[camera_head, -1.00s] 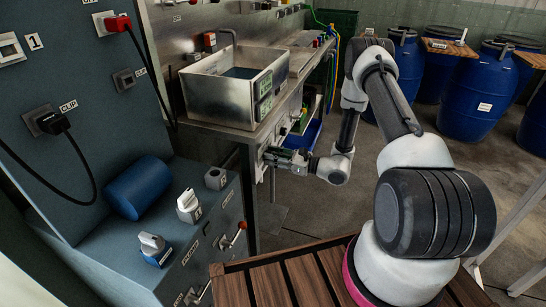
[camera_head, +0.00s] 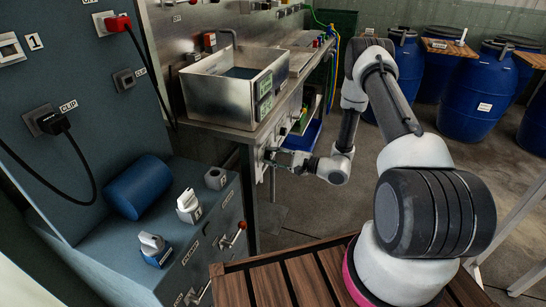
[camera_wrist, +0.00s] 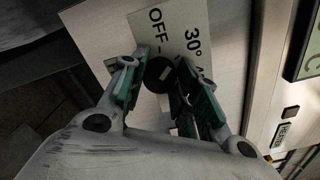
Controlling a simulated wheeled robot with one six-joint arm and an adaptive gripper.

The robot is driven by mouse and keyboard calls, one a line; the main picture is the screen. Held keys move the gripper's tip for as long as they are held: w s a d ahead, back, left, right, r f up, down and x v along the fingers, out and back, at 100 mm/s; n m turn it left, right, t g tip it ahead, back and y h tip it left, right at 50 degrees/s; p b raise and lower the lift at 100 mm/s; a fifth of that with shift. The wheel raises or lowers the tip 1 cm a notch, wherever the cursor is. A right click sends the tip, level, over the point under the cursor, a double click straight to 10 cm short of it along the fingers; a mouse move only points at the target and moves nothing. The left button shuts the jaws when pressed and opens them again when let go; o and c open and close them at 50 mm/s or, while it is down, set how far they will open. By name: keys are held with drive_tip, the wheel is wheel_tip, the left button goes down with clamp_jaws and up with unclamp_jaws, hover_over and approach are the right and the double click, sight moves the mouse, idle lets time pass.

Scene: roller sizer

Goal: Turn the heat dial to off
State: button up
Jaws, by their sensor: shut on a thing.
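The heat dial (camera_wrist: 159,74) is a round black knob with a white mark, on a pale plate (camera_wrist: 193,22) printed "30°" and "OFF" in the wrist view. My gripper (camera_wrist: 160,78) has its two green-padded fingers on either side of the dial, closed on it. In the head view my gripper (camera_head: 275,157) reaches the front of the metal bench below the steel basin (camera_head: 233,88). The dial itself is too small and hidden to make out there.
A blue-grey cabinet with a blue cylinder (camera_head: 139,187), white-handled switches (camera_head: 189,206) and red levers stands at left. Blue barrels (camera_head: 478,90) stand at back right. A slatted wooden deck (camera_head: 285,281) is at the bottom. Open floor lies beyond my arm.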

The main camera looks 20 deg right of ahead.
drive_tip(key=n, duration=0.6)
drive_tip(key=shift+f, duration=0.1)
drive_tip(key=shift+n, duration=0.4)
drive_tip(key=o, duration=1)
drive_tip(key=v, duration=1.2)
